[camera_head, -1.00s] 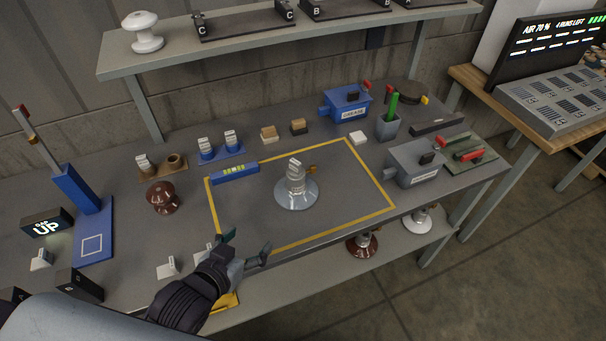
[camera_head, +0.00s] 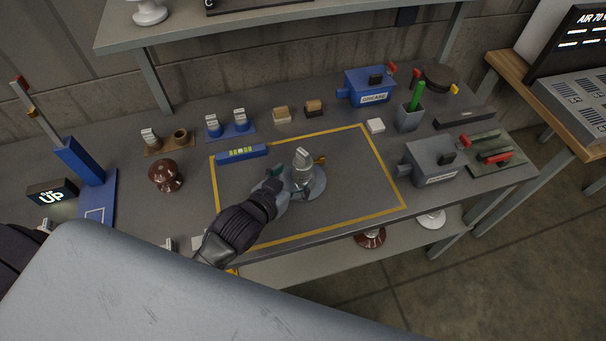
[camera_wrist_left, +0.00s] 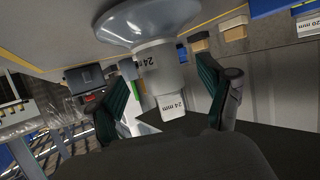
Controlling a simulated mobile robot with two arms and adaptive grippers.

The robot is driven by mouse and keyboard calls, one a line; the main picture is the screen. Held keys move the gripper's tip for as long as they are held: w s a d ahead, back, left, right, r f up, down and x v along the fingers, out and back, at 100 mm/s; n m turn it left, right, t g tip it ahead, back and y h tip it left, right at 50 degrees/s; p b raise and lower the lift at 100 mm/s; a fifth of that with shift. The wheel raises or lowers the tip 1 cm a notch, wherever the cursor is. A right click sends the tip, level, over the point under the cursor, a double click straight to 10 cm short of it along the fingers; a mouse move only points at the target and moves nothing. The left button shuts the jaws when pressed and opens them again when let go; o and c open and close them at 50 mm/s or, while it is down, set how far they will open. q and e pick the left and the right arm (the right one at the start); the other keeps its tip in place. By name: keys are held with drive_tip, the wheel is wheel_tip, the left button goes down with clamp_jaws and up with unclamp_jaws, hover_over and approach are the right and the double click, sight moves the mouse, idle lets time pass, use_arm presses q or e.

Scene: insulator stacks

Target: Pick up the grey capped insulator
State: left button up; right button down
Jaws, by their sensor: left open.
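The grey capped insulator (camera_head: 303,162) stands upright inside the yellow outline, with a wide glossy grey disc at its base and a pale tag on top. My left gripper (camera_head: 287,182) is open at its near left side. In the left wrist view the insulator's cap (camera_wrist_left: 158,68), marked 24 mm, shows between the two spread green-padded fingers of the gripper (camera_wrist_left: 163,95). I cannot tell whether either finger touches it. My right gripper is not in view.
A blue level-like bar (camera_head: 241,154) lies at the outline's back left edge. A brown insulator (camera_head: 166,175) stands to the left. A grey vise-like box (camera_head: 433,160) is at the right and a blue grease box (camera_head: 369,88) behind. The outline's right part is clear.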

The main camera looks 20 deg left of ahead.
sight(297, 173)
use_arm(q)
drive_tip(key=x, duration=0.4)
drive_tip(key=shift+r+p, duration=0.2)
drive_tip(key=shift+p, duration=0.15)
drive_tip(key=shift+w+d+f, duration=0.15)
drive_tip(key=shift+w+f, duration=0.05)
drive_tip(key=shift+w, duration=0.1)
drive_tip(key=shift+c, duration=1.5)
clamp_jaws()
drive_tip(key=shift+w+r, duration=0.1)
drive_tip(key=shift+r, duration=0.1)
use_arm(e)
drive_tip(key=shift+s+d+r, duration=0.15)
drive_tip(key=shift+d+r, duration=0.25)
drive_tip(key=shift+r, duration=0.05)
